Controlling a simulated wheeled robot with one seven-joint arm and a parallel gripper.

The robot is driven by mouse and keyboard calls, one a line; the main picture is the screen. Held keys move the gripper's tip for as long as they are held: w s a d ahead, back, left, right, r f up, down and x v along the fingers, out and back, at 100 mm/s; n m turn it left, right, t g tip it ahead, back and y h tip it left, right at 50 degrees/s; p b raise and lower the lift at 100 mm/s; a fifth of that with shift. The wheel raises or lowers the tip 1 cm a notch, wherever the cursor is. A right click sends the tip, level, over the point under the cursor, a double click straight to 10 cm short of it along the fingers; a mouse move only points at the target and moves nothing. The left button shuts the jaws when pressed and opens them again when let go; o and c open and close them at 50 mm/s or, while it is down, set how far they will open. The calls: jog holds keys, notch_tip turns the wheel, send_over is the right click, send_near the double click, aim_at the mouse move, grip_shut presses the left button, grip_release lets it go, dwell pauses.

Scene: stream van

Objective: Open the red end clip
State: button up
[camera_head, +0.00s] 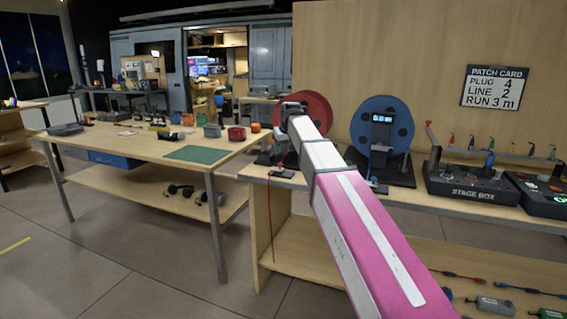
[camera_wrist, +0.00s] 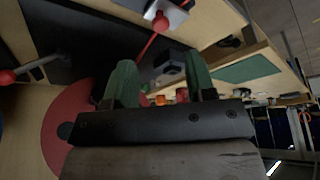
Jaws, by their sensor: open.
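The red end clip shows in the head view as a small red-and-metal piece (camera_head: 279,171) at the bench's front edge, with a thin red cable hanging below it. In the wrist view, a pale metal clip with a red ball knob (camera_wrist: 161,21) lies at the top, beyond my fingertips, and the red cable runs from it. My gripper (camera_wrist: 158,80) is open, with its two green fingers apart and no clip between them. In the head view my gripper (camera_head: 293,107) is in front of the red reel (camera_head: 318,108), above the clip. My arm hides part of the reel and its stand.
A blue reel (camera_head: 382,125) on a black stand is right of my arm. The stage box (camera_head: 470,185) is farther right. The left table holds a green mat (camera_head: 197,154) and several small items. A lever with a red knob (camera_wrist: 8,77) shows in the wrist view.

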aim_at(280, 164)
jog(key=x, duration=0.8)
jog(key=shift+f, duration=0.1)
